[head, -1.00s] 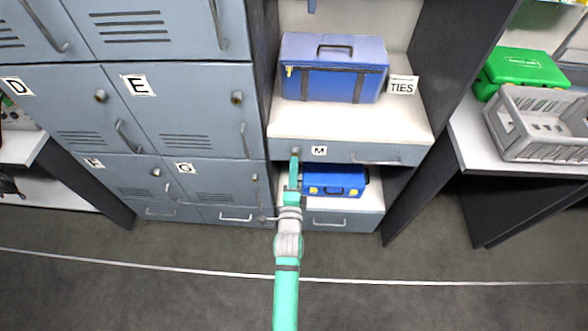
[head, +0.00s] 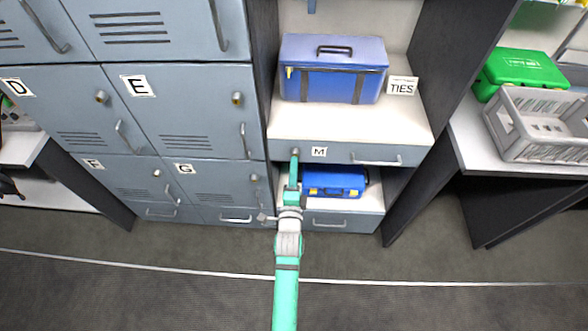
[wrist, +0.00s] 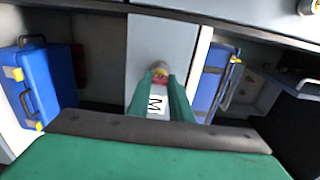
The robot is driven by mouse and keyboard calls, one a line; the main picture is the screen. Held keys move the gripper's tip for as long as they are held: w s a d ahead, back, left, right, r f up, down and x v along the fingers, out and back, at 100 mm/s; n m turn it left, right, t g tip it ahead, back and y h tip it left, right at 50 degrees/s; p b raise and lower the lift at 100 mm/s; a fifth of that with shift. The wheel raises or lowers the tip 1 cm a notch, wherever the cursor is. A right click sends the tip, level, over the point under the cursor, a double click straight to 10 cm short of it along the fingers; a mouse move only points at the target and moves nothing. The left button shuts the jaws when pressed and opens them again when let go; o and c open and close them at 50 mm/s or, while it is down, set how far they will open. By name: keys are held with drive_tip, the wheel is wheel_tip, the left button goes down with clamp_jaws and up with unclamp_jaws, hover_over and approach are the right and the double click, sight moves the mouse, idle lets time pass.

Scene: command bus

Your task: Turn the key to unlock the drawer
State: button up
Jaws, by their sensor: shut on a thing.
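The drawer (head: 340,154) labelled M is a grey-blue front under the white shelf, with a bar handle (head: 376,160) at its right. It looks closed. Its lock (head: 295,151) is near the left end of the front. My gripper (head: 295,162) reaches up to the lock, its green fingers covering most of it. In the wrist view my gripper (wrist: 160,84) is shut on a small reddish piece at the round metal lock (wrist: 158,67), apparently the key (wrist: 160,79). The key's shape is mostly hidden. The M label (wrist: 156,104) shows sideways between the fingers.
A blue toolbox (head: 333,70) and a TIES sign (head: 402,86) stand on the shelf above. A smaller blue case (head: 334,183) sits in the opening below. Grey lockers (head: 190,110) are at left. A grey crate (head: 540,125) is at right. The floor in front is clear.

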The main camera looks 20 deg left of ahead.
drive_tip(key=shift+w+a, duration=0.15)
drive_tip(key=shift+w, duration=0.15)
